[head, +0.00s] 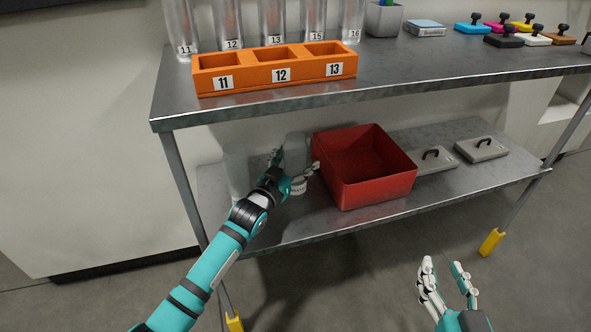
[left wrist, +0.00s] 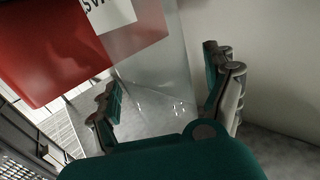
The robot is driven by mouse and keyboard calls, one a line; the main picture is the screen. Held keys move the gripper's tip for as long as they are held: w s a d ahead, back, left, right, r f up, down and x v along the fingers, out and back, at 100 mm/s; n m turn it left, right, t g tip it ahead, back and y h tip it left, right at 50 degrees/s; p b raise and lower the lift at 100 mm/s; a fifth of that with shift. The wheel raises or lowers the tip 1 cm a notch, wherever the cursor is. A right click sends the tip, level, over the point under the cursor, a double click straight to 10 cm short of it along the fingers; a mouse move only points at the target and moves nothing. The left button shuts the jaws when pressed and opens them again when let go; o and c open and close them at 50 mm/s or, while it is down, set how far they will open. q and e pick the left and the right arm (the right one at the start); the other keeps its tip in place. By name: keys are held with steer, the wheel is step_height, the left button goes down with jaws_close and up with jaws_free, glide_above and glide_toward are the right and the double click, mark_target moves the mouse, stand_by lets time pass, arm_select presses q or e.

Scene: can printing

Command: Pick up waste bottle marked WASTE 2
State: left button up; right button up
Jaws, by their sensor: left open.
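A clear bottle (head: 295,146) stands upright on the lower shelf, left of the red bin, with a white label whose number I cannot read. My left gripper (head: 296,162) reaches in at this bottle with its fingers open on either side. In the left wrist view the clear bottle (left wrist: 160,75) lies between the spread fingers of the left gripper (left wrist: 160,70), with part of its label (left wrist: 110,12) at the top. A second clear bottle (head: 235,168) stands to the left. My right gripper (head: 443,265) is open and empty, away from the shelf.
A red bin (head: 362,190) stands close to the right of the bottle; it also shows in the left wrist view (left wrist: 70,60). Grey lids (head: 481,149) lie further right. The upper shelf edge (head: 330,102) and a table leg (head: 184,190) are near my left arm.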

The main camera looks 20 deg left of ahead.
arm_select(q)
steer(key=c, duration=1.3)
steer(key=shift+r, duration=0.15)
